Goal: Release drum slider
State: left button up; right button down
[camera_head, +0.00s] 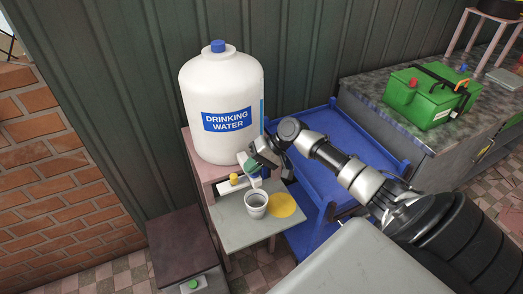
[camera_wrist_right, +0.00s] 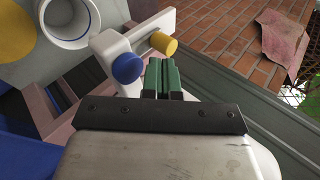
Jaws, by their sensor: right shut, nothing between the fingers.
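The white water drum (camera_head: 205,92) with a blue cap and a "DRINKING WATER" label stands on a pinkish stand. At its foot is a white slider bar (camera_head: 226,188) with a yellow knob (camera_head: 234,179). In the wrist view the bar (camera_wrist_right: 150,27) carries the yellow knob (camera_wrist_right: 164,43), and a blue knob (camera_wrist_right: 127,68) sits on the white fitting beside it. My right gripper (camera_head: 249,164) is in front of the drum's base. Its green fingers (camera_wrist_right: 163,76) are shut and empty, close to both knobs; I cannot tell whether they touch. My left gripper is not in view.
A white cup (camera_head: 256,210) stands on the grey shelf (camera_head: 238,236) beside a yellow disc (camera_head: 284,207). A blue cart (camera_head: 330,185) is to the right. A green case (camera_head: 418,100) sits on the counter. A corrugated wall (camera_head: 120,90) is behind.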

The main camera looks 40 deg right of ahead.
aim_at(235, 178)
jog(key=shift+x, duration=1.2)
jog(key=a, duration=0.1)
jog(key=a+p, duration=0.1)
jog(key=shift+w+a+r, duration=0.1)
jog(key=shift+w+a, duration=0.2)
jog(key=shift+a, duration=0.05)
jog(key=shift+w+a+p, duration=0.1)
jog(key=shift+a+p, duration=0.2)
jog(key=shift+a, duration=0.05)
